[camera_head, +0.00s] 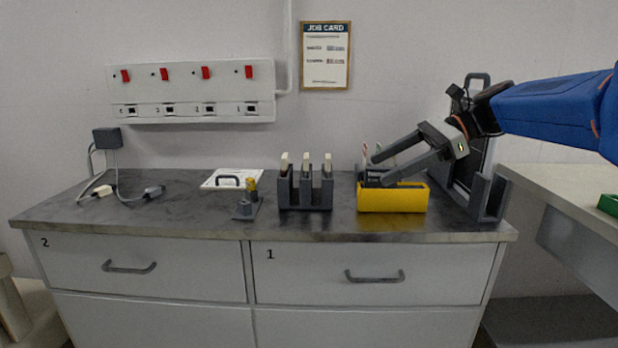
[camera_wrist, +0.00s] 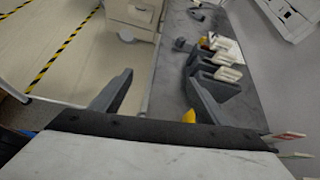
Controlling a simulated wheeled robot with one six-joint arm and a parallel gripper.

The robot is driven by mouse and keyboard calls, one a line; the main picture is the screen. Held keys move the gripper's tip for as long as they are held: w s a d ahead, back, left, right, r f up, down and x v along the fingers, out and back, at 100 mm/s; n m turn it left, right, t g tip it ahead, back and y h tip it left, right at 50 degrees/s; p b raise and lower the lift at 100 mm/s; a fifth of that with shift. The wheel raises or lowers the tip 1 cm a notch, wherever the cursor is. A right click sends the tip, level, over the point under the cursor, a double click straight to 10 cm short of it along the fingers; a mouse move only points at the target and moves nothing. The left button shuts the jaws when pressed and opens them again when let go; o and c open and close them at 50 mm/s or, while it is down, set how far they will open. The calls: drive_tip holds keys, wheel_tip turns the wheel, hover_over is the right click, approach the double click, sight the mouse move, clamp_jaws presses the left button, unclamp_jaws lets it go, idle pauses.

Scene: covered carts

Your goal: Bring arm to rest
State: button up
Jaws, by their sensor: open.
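My gripper (camera_head: 376,168) is at the end of my blue arm, which reaches in from the right in the head view. Its two dark fingers are spread apart and point left, just above the yellow bin (camera_head: 392,199). Nothing shows between the fingers. In the wrist view my gripper (camera_wrist: 158,90) also shows its fingers wide apart, over the counter's front edge. I cannot tell whether the fingers touch the bin's rim. Part of the bin's inside is hidden behind the gripper.
A dark rack (camera_head: 305,193) with several pale pieces stands left of the bin. A dark upright holder (camera_head: 487,196) stands close right. A switch panel (camera_head: 190,92) hangs on the wall.

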drive_tip(key=s+d+f+n+t+h, duration=0.1)
drive_tip(key=s+d+f+n+h, duration=0.2)
drive_tip(key=s+f, duration=0.5)
drive_tip(key=s+d+f+n+t+h, duration=0.1)
drive_tip(key=s+d+f+n+h, duration=0.3)
drive_tip(key=s+f+n, duration=0.4)
drive_tip(key=s+d+f+n+t+h, duration=0.2)
drive_tip(key=s+d+f+n+h, duration=0.2)
drive_tip(key=s+f, duration=0.6)
drive_tip(key=shift+d+f+n+h, duration=0.25)
drive_tip(key=shift+f+n+h, duration=0.35)
drive_tip(key=shift+n, duration=0.4)
